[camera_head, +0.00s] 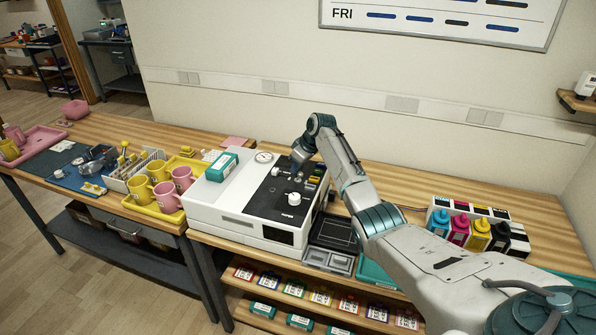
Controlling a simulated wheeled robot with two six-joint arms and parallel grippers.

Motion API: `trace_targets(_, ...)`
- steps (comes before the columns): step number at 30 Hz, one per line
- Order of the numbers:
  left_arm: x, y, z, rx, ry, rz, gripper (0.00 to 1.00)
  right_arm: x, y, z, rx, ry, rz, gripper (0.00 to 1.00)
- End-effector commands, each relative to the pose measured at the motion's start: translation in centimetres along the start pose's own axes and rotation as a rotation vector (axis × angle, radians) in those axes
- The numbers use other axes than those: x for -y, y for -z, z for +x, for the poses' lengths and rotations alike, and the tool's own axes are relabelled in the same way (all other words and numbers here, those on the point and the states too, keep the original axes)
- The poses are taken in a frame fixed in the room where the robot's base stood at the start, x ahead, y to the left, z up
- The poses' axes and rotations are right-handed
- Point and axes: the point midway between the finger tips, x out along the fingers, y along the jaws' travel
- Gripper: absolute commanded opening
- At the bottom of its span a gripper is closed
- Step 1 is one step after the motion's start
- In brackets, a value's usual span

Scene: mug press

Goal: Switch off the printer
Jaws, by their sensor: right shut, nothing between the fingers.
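The printer (216,205) is a white box with a black top panel, standing on the wooden bench. A white knob (294,199) sits near the front of the black panel, and a round gauge (264,157) is at its back left. Small yellow and light parts (315,180) are on the panel's right side. My right gripper (298,167) points down over the back part of the black panel, behind the knob, shut and empty. It is small here, and I cannot tell whether it touches the panel. My left gripper is not in view.
A teal box (222,167) lies on the printer's top left. A yellow tray (138,206) with pink and yellow mugs is to the left. A dark tray (333,234) is right of the printer. Ink bottles (479,235) stand further right. My arm crosses the bench's right half.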

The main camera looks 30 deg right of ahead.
Motion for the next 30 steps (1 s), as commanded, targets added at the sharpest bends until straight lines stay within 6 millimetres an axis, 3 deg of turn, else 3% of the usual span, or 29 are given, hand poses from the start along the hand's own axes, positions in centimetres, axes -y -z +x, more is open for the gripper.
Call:
trace_targets(16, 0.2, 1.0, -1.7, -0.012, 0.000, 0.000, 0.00, 0.1, 0.8, -1.6, 0.000, 0.000, 0.000, 0.00)
trace_targets(30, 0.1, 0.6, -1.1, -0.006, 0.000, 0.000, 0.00, 0.0, 0.7, -2.4, -0.002, -0.002, -0.001, 0.00)
